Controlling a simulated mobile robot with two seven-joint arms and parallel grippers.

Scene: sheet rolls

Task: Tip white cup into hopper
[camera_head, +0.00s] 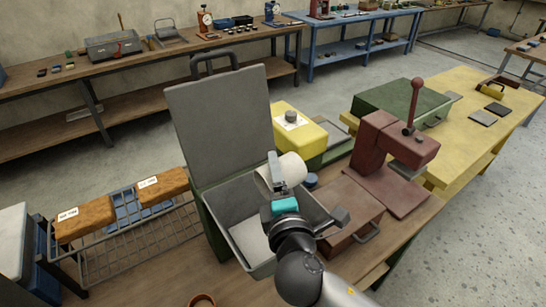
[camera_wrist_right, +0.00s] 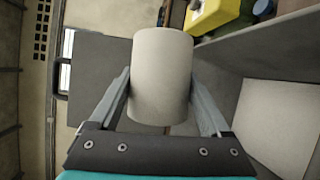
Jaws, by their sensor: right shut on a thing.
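The white cup (camera_head: 291,170) is held by my right gripper (camera_head: 276,178) above the open hopper (camera_head: 235,205). The cup looks tilted in the head view; its contents are hidden. In the right wrist view the cup (camera_wrist_right: 160,65) sits between the two fingers of the right gripper (camera_wrist_right: 161,85), which press on its sides. The hopper is a grey bin with a green outer side and a raised grey lid (camera_head: 222,125). A pale bottom shows inside it, also in the right wrist view (camera_wrist_right: 280,120). My left gripper is not in view.
A yellow box with a knob (camera_head: 298,135) stands behind the hopper. A red-brown box (camera_head: 348,212) and a red lever press (camera_head: 385,150) stand to its right. A wire rack with orange-brown packs (camera_head: 85,220) is at left.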

